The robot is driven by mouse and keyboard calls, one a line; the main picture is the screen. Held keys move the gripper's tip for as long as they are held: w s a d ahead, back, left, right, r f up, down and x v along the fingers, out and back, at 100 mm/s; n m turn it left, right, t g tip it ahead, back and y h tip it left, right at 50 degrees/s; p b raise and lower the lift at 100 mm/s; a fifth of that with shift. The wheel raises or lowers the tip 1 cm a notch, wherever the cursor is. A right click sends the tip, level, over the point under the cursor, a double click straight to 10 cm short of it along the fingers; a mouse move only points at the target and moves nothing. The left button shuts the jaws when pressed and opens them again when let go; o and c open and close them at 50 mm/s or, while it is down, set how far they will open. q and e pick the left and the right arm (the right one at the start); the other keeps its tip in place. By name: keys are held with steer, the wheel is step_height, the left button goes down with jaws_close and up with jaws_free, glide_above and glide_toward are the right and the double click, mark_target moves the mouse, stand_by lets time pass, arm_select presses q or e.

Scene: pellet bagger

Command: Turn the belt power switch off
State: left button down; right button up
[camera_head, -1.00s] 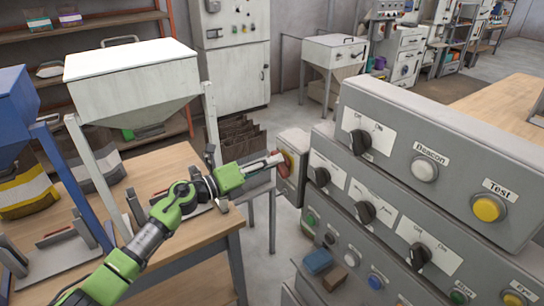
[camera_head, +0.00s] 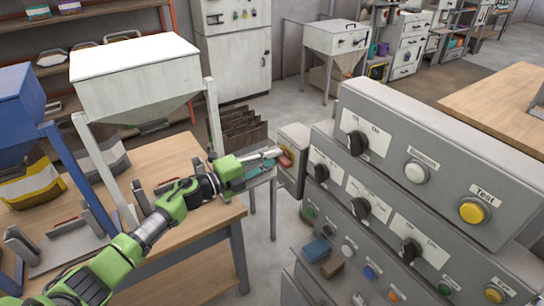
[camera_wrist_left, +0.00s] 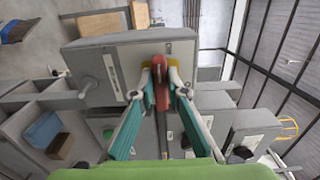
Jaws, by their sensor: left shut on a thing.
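The belt power switch appears to be the red handle (camera_head: 287,160) on the yellowish side of a small grey box (camera_head: 298,140), left of the button panels in the head view. My left gripper (camera_head: 278,158) reaches this handle from the left. In the left wrist view, the red handle (camera_wrist_left: 161,90) stands between the two fingertips of my left gripper (camera_wrist_left: 160,80), which are shut on it. The grey box (camera_wrist_left: 105,55) is right behind it. Part of the handle is hidden by the fingers. My right gripper is not in view.
Grey panels (camera_head: 450,140) with black knobs and coloured buttons stand close on the right. A wooden table (camera_head: 185,240) lies under my left arm. A white hopper (camera_head: 135,85) and a blue hopper (camera_head: 20,110) stand on the left. A second table (camera_head: 490,95) is far right.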

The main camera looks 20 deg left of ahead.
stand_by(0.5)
arm_select(q)
steer(key=c, duration=2)
jaws_free()
steer(key=shift+w+d, duration=0.1)
steer(key=v, duration=1.2)
steer(key=shift+f, duration=0.1)
